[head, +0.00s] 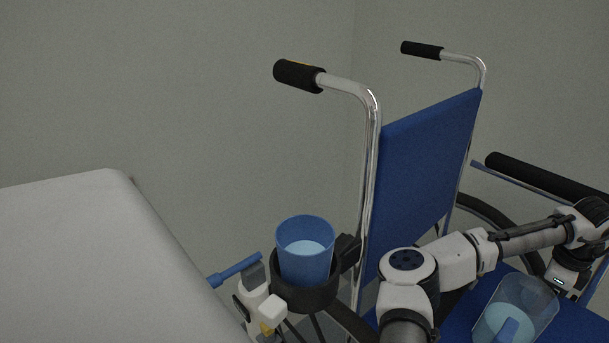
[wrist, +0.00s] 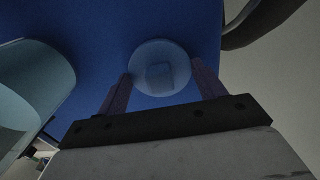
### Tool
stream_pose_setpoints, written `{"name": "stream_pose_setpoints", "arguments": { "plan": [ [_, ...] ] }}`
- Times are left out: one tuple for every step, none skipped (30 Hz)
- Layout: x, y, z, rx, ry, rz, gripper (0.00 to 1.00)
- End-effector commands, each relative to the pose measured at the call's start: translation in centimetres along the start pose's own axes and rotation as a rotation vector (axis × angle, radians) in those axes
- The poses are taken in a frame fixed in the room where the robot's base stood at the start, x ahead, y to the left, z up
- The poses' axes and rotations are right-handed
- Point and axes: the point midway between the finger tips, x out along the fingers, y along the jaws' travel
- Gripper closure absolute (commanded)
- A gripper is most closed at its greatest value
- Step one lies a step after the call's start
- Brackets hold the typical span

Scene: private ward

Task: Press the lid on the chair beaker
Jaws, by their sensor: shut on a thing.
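The lid (wrist: 160,58) is a small round translucent blue disc with a squarish raised part at its middle. In the wrist view it sits between the two fingers of my gripper (wrist: 162,72), which is shut on it. The blue seat is behind it; I cannot tell whether the lid touches the seat. A blue beaker (head: 306,262) with pale liquid stands upright and open-topped in a black holder (head: 308,296) on the wheelchair's near side. In the head view my gripper is low at the right, its fingertips and the lid hidden, well right of this beaker.
A clear jug (head: 528,296) with pale blue contents and a blue handle stands on the wheelchair seat (head: 572,325); it shows at left in the wrist view (wrist: 38,80). The blue backrest (head: 425,165), push handle (head: 299,76) and armrest (head: 548,180) surround the seat. A bed (head: 80,260) is left.

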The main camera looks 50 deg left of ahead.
Motion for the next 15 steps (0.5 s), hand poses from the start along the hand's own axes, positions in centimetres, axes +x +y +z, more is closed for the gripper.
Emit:
{"name": "stream_pose_setpoints", "arguments": {
  "plan": [
    [-0.20,0.01,-0.02,0.000,0.000,0.000,0.59],
    [-0.26,0.01,-0.02,0.000,0.000,0.000,0.59],
    [-0.33,0.01,-0.02,0.000,0.000,0.000,0.59],
    [-0.39,0.01,-0.02,0.000,0.000,0.000,0.59],
    [-0.44,0.01,-0.02,0.000,0.000,0.000,0.59],
    [-0.51,0.01,-0.02,0.000,0.000,0.001,0.59],
    [-0.57,0.01,-0.02,0.000,0.000,0.001,0.59],
    [-0.62,0.01,-0.02,0.000,0.000,0.001,0.59],
    [-0.69,0.01,-0.02,0.000,0.000,0.001,0.59],
    [-0.74,0.01,-0.02,0.000,0.000,0.001,0.59],
    [-0.79,0.02,-0.02,0.000,0.000,0.001,0.59],
    [-0.86,0.01,-0.02,0.000,0.000,0.001,0.59],
    [-0.91,0.01,-0.01,0.000,0.000,0.001,0.59],
    [-0.96,0.01,-0.01,0.000,0.000,0.001,0.59],
    [-1.03,0.01,-0.01,0.000,0.000,0.001,0.59]
  ]
}}
